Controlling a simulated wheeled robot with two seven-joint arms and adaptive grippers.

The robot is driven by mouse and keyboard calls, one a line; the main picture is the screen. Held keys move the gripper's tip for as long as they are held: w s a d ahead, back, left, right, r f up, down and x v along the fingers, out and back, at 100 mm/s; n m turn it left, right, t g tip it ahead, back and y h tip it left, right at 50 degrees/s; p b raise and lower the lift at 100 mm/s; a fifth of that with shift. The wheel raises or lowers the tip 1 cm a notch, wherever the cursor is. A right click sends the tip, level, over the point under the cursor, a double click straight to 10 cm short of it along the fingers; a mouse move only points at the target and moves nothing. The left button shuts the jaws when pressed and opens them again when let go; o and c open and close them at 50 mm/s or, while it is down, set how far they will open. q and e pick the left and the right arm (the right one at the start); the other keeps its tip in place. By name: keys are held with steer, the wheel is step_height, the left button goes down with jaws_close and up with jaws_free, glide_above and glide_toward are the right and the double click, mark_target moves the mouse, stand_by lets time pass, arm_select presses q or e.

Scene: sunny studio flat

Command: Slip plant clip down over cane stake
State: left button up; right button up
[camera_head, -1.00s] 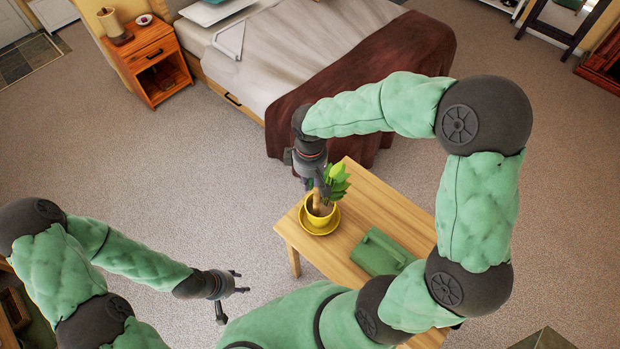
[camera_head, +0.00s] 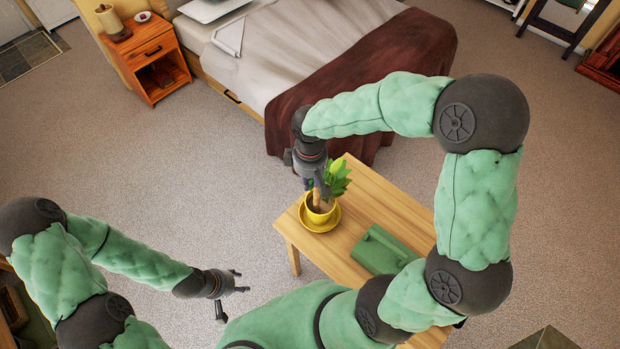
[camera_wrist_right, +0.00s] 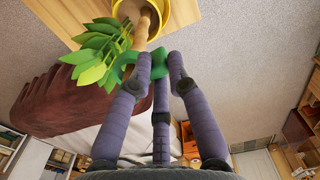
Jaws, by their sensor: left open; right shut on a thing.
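My right gripper (camera_head: 316,186) points down beside the plant above the small table. In the right wrist view, its fingers (camera_wrist_right: 162,62) are shut on a green plant clip (camera_wrist_right: 126,66). The tan cane stake (camera_wrist_right: 142,22) rises from the yellow pot (camera_wrist_right: 163,8) beside the leafy plant (camera_wrist_right: 95,48); its near end lies close to the clip. I cannot tell whether clip and stake touch. In the head view, the plant (camera_head: 339,178) stands in the yellow pot (camera_head: 321,217), with the stake partly hidden by my gripper. My left gripper (camera_head: 231,292) is open and empty, away from the table.
The pot stands on a yellow saucer (camera_head: 312,225) near the left end of the wooden table (camera_head: 345,240). The bed (camera_head: 280,60) is behind the table. Carpet at the left is clear.

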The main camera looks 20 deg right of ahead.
steer(key=shift+f+b, duration=0.9)
steer(key=shift+f, duration=0.35)
steer(key=o, duration=0.9)
steer(key=shift+r, duration=0.1)
step_height(320, 180, up, 12)
steer(key=shift+f, duration=0.1)
